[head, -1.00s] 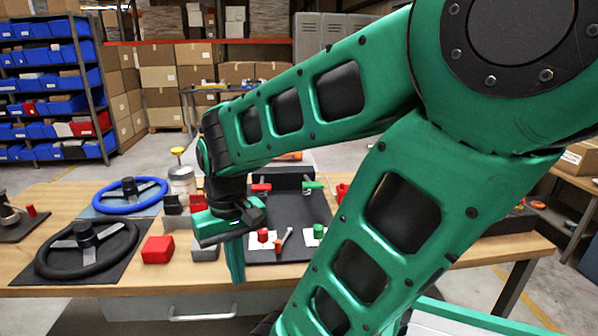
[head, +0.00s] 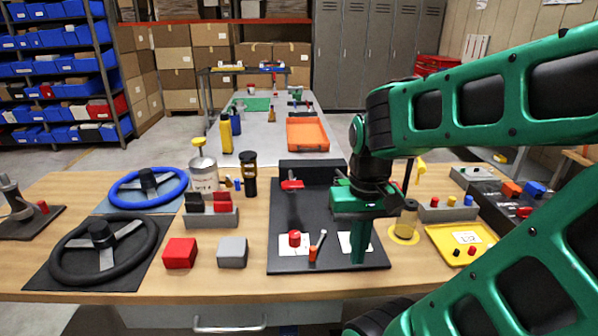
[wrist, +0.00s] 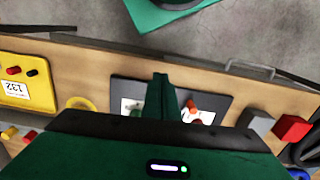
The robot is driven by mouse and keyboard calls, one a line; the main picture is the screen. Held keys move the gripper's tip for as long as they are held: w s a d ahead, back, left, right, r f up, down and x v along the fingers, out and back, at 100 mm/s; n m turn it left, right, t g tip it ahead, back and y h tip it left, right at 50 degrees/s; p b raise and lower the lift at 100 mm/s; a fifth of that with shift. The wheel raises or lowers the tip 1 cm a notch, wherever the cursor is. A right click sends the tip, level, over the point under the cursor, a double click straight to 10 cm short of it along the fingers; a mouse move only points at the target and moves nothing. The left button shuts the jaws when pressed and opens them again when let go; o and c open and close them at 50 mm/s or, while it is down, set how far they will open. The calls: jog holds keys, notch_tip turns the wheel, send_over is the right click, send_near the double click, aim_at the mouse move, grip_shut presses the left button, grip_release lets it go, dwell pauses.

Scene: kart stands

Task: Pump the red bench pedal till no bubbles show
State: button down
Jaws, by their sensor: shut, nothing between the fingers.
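On the black board (head: 292,262) are a red lever-like part (head: 291,184) at the back and a red knob (head: 294,238) on a white card in front. A red block (head: 180,252) sits left of the board; which red part is the pedal I cannot tell. My gripper (head: 358,256) is shut and empty, pointing down over the right white card (head: 346,242). It hides the board's green parts in the head view. In the wrist view its fingers (wrist: 163,100) are over the board, beside the orange-tipped handle (wrist: 193,107). No bubbles can be made out.
A grey block (head: 232,252) is beside the red one. Two steering wheels (head: 105,258) lie at the left. A jar (head: 408,220) on a yellow ring and a yellow tray (head: 475,235) are to the right. A can (head: 203,174) and a black-topped bottle (head: 248,174) stand behind.

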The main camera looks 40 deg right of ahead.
jog(key=w+d+r+t, duration=0.1)
jog(key=w+r, duration=0.9)
jog(key=w, duration=0.3)
jog(key=w+d+r+h, duration=0.1)
jog(key=w+r, duration=0.8)
jog(key=w, duration=0.4)
jog(key=shift+w+d+r+t, duration=0.15)
jog(key=shift+d+r+t, duration=0.2)
jog(key=shift+r+t, duration=0.05)
send_over(292, 183)
jog(key=f, duration=1.2)
jog(key=shift+s+a+f, duration=0.2)
jog(key=shift+s+f, duration=0.1)
jog(key=shift+f, duration=0.1)
jog(key=shift+s+a+f, duration=0.1)
jog(key=shift+f, duration=0.4)
